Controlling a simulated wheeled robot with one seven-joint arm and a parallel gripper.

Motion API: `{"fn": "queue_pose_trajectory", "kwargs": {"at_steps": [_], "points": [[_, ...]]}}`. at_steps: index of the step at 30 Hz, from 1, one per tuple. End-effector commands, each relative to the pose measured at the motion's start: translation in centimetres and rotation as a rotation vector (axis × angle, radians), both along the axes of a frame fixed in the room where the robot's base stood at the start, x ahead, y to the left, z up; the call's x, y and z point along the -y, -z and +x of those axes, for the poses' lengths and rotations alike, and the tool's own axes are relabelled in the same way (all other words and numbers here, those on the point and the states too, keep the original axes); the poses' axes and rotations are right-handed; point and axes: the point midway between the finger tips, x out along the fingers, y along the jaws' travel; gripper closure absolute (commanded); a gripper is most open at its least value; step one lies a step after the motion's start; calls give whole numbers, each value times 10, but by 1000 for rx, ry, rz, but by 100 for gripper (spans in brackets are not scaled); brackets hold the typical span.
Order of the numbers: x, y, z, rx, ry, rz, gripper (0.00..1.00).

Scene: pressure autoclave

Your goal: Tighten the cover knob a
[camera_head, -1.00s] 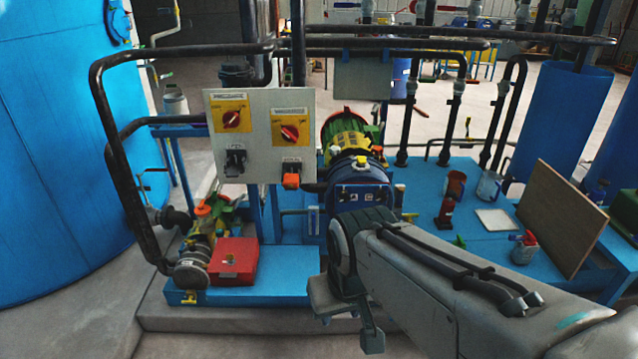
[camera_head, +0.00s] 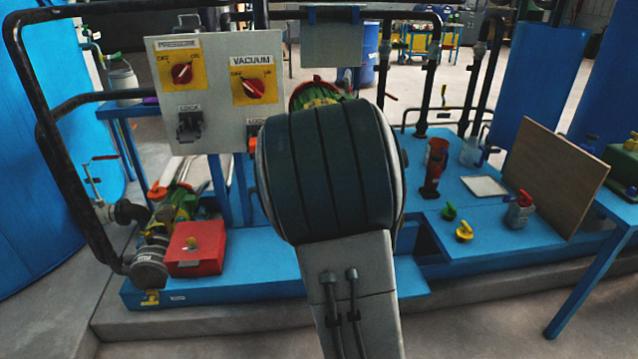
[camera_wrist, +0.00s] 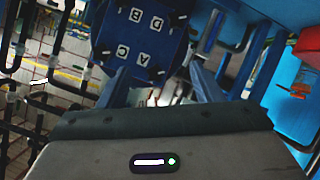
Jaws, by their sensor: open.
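In the wrist view, the blue cover (camera_wrist: 140,38) fills the upper middle. White labels with the letters A, B, C and D are on it, turned and tilted. Small dark knobs sit near its edges; one dark knob (camera_wrist: 158,73) is at its lower right. I cannot tell for certain which is cover knob a. My gripper (camera_wrist: 160,82) is open, its two blue-grey fingers apart below the cover, with nothing seen between them. In the head view my arm hides the cover and my gripper; only a green and yellow part (camera_head: 315,94) shows behind it.
A panel with pressure and vacuum switches (camera_head: 207,90) stands left of my arm. A red box (camera_head: 194,250) and black pipes (camera_head: 65,190) are at left. On the blue bench, a red stand (camera_head: 434,168), a yellow piece (camera_head: 464,232) and a wooden board (camera_head: 552,180) stand right.

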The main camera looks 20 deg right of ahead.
Motion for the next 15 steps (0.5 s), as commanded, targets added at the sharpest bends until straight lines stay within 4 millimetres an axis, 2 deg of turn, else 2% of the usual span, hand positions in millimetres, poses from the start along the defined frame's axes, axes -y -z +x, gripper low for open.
{"fn": "queue_pose_trajectory", "kwargs": {"at_steps": [1,3,9,15], "points": [[7,19,11,40,-21,-84,41],[13,20,22,104,-52,-191,41],[14,10,42,240,-142,-420,41],[11,1,50,289,-179,-498,41]]}}
